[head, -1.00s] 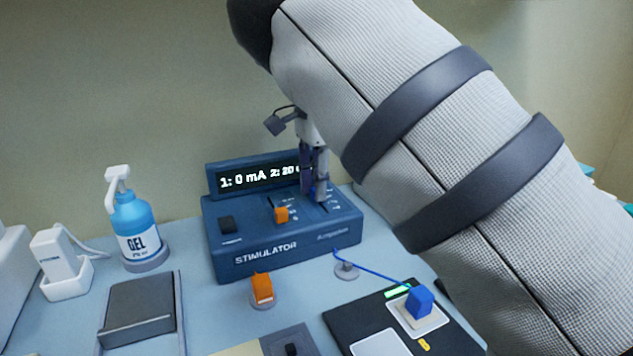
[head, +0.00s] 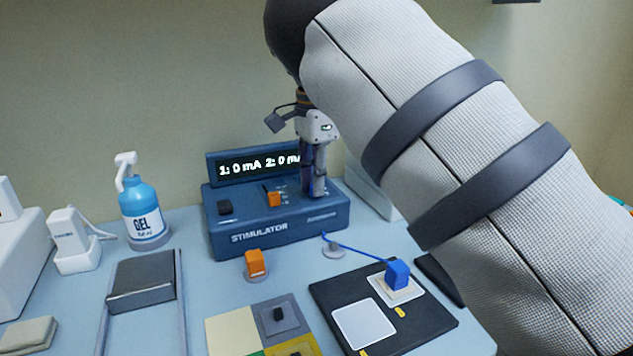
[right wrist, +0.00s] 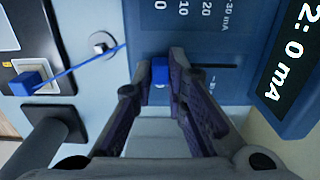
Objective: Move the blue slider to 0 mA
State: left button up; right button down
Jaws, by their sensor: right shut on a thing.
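The stimulator (head: 262,242) is a dark blue box at the back of the table, with a raised display (head: 240,168) that reads "1: 0 mA 2: 0 mA". In the right wrist view the display (right wrist: 286,62) shows "2: 0 mA". The blue slider (right wrist: 160,73) sits between my right gripper's fingertips (right wrist: 161,75), at the near end of its slot beside the scale. My right gripper also shows in the head view (head: 314,190), pointing down onto the panel and hiding the slider there. An orange slider (head: 273,199) stands on the panel to the left. My left gripper is not in view.
A gel bottle (head: 142,213) stands left of the stimulator. An orange plug (head: 255,263) and a blue block (head: 397,274) on a white pad are in front. A blue cord crosses the table near the stimulator's front right.

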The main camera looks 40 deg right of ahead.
jog(key=shift+s+f, duration=0.15)
jog(key=shift+s, duration=0.05)
jog(key=c, duration=1.6)
grip_release()
jog(key=shift+a, duration=0.1)
notch_tip(320, 180, up, 12)
